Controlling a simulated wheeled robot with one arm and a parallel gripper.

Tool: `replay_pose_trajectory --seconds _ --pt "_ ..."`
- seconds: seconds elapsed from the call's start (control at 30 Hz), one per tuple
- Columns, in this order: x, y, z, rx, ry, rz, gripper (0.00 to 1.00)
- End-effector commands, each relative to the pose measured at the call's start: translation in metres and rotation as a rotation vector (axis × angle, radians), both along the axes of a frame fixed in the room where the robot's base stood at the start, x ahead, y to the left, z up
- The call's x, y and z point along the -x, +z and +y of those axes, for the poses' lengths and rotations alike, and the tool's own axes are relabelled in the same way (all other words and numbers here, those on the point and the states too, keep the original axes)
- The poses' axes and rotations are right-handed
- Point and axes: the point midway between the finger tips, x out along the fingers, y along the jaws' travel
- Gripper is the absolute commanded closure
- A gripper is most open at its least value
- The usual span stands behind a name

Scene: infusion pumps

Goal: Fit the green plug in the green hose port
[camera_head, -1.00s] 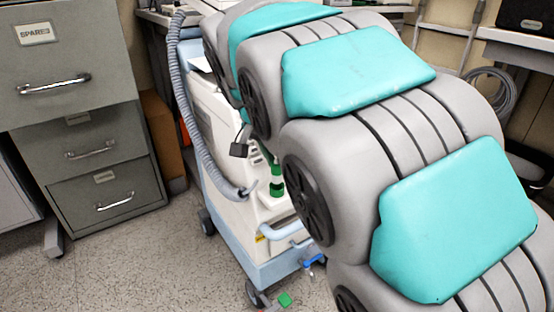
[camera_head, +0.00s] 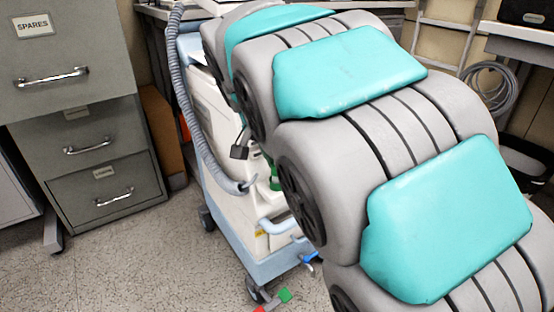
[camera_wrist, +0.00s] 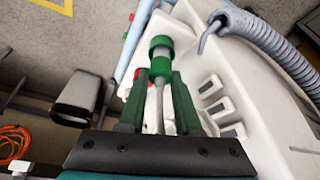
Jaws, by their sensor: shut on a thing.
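In the wrist view, my gripper (camera_wrist: 164,76) is shut on the green plug (camera_wrist: 161,68), which sits between the tips of its green fingers. A pale hose or stem runs back from it between the fingers. Straight beyond the plug is a green ring with a grey inside, which looks like the green hose port (camera_wrist: 161,43). Plug and port line up closely; I cannot tell whether they touch or how deep the plug sits. In the head view, a sliver of green (camera_head: 275,183) shows at the machine's front, and my arm hides the gripper.
The white machine (camera_wrist: 228,85) stands on a wheeled blue base (camera_head: 270,268). A grey corrugated hose (camera_head: 197,120) curves beside it. A green piece (camera_head: 285,295) shows low near a wheel. A filing cabinet (camera_head: 95,160) stands left, with open floor (camera_head: 150,260) between.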

Motion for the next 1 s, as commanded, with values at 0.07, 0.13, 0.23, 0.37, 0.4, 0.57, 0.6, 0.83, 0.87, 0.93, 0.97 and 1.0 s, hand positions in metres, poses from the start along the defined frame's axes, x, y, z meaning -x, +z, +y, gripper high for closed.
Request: replay_pose_trajectory --seconds 0.07,0.13,0.23,0.37,0.4,0.57,0.6,0.83,0.87,0.93,0.97,1.0 --pt "0.0 -0.0024 -0.0001 0.0 0.0 0.0 1.0" --pt "0.0001 -0.0039 0.0 0.0 0.0 0.0 1.0" --pt "0.0001 -0.0062 0.0001 0.0 0.0 0.0 1.0" --pt "0.0001 -0.0093 0.0001 0.0 0.0 0.0 1.0" --pt "0.0001 -0.0101 0.0001 0.0 0.0 0.0 1.0" --pt "0.0 -0.0099 0.0001 -0.001 0.0 -0.001 0.56" --pt "0.0 -0.0099 0.0001 -0.001 0.0 -0.001 0.51" --pt "0.0001 -0.0101 0.0002 0.0 0.0 0.0 0.33" --pt "0.0 -0.0102 0.0001 0.0 0.0 0.0 0.33" --pt "0.0 -0.0102 0.0001 0.0 0.0 0.0 0.33" --pt "0.0 -0.0103 0.0001 0.0 0.0 0.0 0.33" --pt "0.0001 -0.01 0.0002 0.0 0.0 0.0 0.33"
